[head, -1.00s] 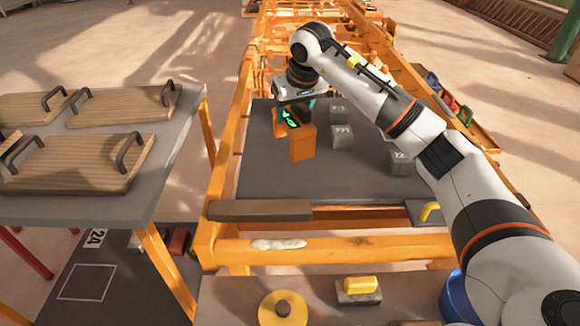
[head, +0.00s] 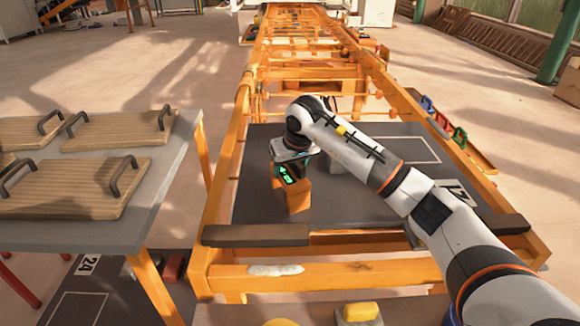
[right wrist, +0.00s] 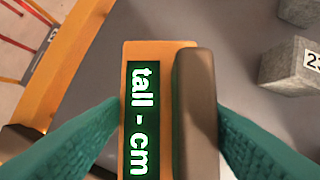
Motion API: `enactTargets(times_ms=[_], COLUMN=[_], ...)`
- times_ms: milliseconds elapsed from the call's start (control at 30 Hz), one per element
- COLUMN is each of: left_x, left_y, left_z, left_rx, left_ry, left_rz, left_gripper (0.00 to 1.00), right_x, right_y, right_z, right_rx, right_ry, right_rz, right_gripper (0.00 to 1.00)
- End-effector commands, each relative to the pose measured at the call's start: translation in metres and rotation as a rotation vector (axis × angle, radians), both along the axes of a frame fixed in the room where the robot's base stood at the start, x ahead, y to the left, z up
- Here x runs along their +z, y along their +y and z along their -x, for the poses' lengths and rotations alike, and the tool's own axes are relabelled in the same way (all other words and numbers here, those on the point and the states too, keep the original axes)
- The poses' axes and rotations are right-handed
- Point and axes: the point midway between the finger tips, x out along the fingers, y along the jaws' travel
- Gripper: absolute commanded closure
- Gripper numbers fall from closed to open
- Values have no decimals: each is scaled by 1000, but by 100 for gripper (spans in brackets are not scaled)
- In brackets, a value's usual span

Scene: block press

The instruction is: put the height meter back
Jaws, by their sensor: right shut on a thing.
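The height meter (head: 299,199) is an orange block-shaped device with a lit green display and a dark brown grip. My right gripper (head: 288,172) is shut on it from above, over the front left part of the dark work surface. In the right wrist view the two teal fingers of my right gripper (right wrist: 168,112) close on either side of the meter (right wrist: 130,52). Its display reads "tall - cm". I cannot tell whether its underside touches the surface. My left gripper is out of view.
A grey block (head: 337,167) is partly hidden behind my right arm; a numbered grey block (right wrist: 288,58) shows in the wrist view. A brown bar (head: 256,235) lines the orange frame's front edge. A side table (head: 70,235) holds wooden boards with handles. The dark surface left of my arm is mostly clear.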

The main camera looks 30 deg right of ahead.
Motion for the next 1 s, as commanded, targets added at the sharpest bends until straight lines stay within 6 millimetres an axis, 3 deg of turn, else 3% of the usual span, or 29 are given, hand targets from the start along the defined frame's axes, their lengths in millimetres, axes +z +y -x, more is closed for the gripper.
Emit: enactTargets(times_ms=[33, 167, 533, 1000], left_x=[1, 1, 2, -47], left_y=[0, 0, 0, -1], left_z=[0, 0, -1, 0], left_rx=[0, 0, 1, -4], left_ry=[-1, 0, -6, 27], left_rz=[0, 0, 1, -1], left_gripper=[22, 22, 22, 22], right_x=[-1, -1, 7, 92], right_y=[0, 0, 0, 1], right_z=[0, 0, 1, 36], right_rx=[0, -1, 0, -2], right_ry=[0, 0, -2, -4], right_rz=[1, 0, 0, 2], right_gripper=[41, 22, 22, 22])
